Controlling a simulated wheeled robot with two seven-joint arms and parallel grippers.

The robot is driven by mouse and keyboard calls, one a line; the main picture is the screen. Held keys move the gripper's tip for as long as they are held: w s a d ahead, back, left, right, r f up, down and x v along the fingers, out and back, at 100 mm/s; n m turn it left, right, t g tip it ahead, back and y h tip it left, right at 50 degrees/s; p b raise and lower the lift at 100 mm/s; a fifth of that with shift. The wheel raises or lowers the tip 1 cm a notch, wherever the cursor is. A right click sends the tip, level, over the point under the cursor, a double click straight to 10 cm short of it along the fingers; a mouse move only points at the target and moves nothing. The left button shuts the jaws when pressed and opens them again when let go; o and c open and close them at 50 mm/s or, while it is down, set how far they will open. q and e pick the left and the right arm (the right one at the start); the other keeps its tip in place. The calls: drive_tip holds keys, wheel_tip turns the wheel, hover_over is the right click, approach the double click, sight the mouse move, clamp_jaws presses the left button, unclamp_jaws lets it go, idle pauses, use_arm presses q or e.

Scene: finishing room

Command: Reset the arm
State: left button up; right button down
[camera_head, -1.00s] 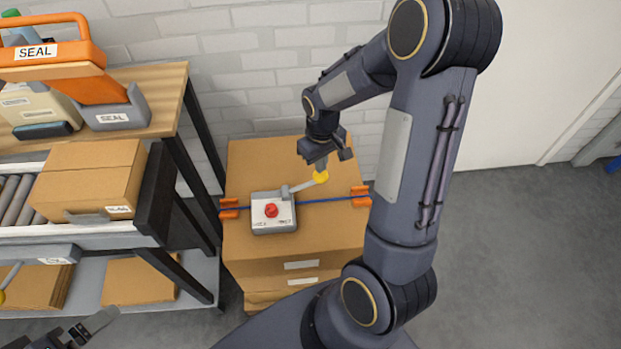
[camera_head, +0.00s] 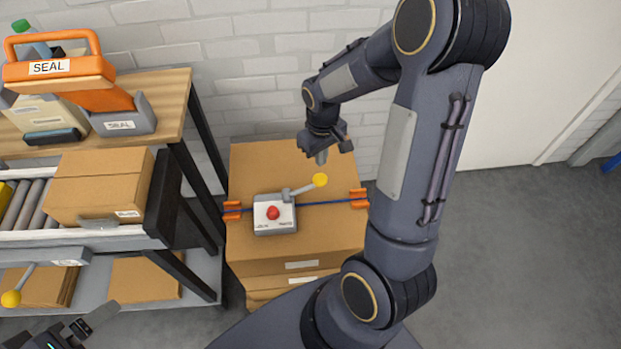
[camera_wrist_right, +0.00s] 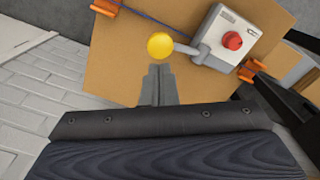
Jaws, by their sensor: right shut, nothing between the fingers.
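My right gripper (camera_head: 321,157) is shut and empty, just above and behind the yellow knob (camera_head: 320,180) of a lever on a grey control box (camera_head: 275,214). The box has a red button (camera_head: 273,212) and sits on a stack of cardboard boxes (camera_head: 290,262). In the right wrist view the shut fingertips (camera_wrist_right: 157,72) point at the yellow knob (camera_wrist_right: 160,46); whether they touch it I cannot tell. My left gripper (camera_head: 82,328) shows only partly at the bottom left corner, and its jaw state is unclear.
A blue strap with orange clips (camera_head: 359,198) crosses the stack. To the left stand a roller conveyor with a carton (camera_head: 100,188), another yellow-knobbed lever (camera_head: 12,298), and a wooden shelf holding an orange sealer (camera_head: 60,68). A brick wall is behind; grey floor at right is clear.

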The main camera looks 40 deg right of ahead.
idle(0.5)
drive_tip(key=s+a+r+m+t+y, duration=0.1)
drive_tip(key=s+a+r+t+y, duration=0.1)
drive_tip(key=s+a+r, duration=0.4)
drive_tip(key=s+a+r+t+y+p, duration=0.1)
drive_tip(key=s+a+r+t, duration=0.2)
drive_tip(key=s+a+r, duration=0.3)
drive_tip(key=shift+s+a+r+m+t+y, duration=0.15)
drive_tip(key=shift+s+r+m+t+y, duration=0.2)
drive_tip(key=shift+s+r, duration=1.8)
drive_tip(key=shift+w+r, duration=0.3)
drive_tip(key=shift+w, duration=0.05)
